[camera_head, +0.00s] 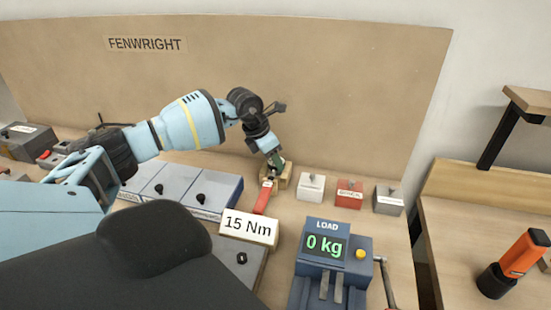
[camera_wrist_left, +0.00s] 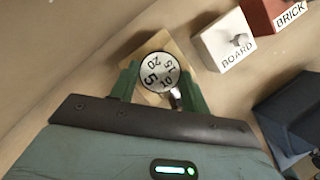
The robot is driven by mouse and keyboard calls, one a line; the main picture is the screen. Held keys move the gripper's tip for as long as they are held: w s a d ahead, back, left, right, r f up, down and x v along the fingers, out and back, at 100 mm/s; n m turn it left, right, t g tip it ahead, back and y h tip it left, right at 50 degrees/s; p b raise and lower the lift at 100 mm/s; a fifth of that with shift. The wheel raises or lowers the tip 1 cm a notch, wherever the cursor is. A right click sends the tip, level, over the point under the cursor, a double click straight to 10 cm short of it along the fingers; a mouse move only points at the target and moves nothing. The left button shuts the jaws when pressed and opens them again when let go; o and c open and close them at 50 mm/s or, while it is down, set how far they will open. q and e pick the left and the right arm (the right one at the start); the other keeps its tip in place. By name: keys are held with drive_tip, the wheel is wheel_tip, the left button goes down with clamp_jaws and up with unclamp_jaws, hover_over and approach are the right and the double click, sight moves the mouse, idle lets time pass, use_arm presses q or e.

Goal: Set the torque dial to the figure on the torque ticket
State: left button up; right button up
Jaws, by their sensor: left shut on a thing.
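The torque ticket (camera_head: 249,227) is a white card reading "15 Nm" on the bench. The torque dial (camera_wrist_left: 159,72) is a round pale face with 5, 10, 15 and 20, on a wooden block (camera_head: 286,182) at the foot of the back board. My left gripper (camera_wrist_left: 158,88) is shut on the dial, a green finger on each side; in the head view it (camera_head: 275,164) comes down from above. A small pale piece lies by the rim near the 10; I cannot tell whether it is the index. My right gripper is not in view.
White, red and grey blocks (camera_head: 349,192) stand just right of the dial. A red bar (camera_head: 263,198) lies in front of it. A load display (camera_head: 325,248) reads "0 kg" nearer me. Grey-blue boxes with black knobs (camera_head: 200,190) stand left. An orange torch-like tool (camera_head: 524,255) stands far right.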

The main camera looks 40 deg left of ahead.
use_arm(q)
drive_tip(key=shift+m, duration=0.6)
drive_tip(key=shift+h, duration=0.3)
drive_tip(key=o, duration=1)
drive_tip(key=shift+a+r, duration=0.1)
drive_tip(key=shift+b+v, duration=0.35)
drive_tip(key=shift+v, duration=3.5)
drive_tip(key=shift+w, duration=0.2)
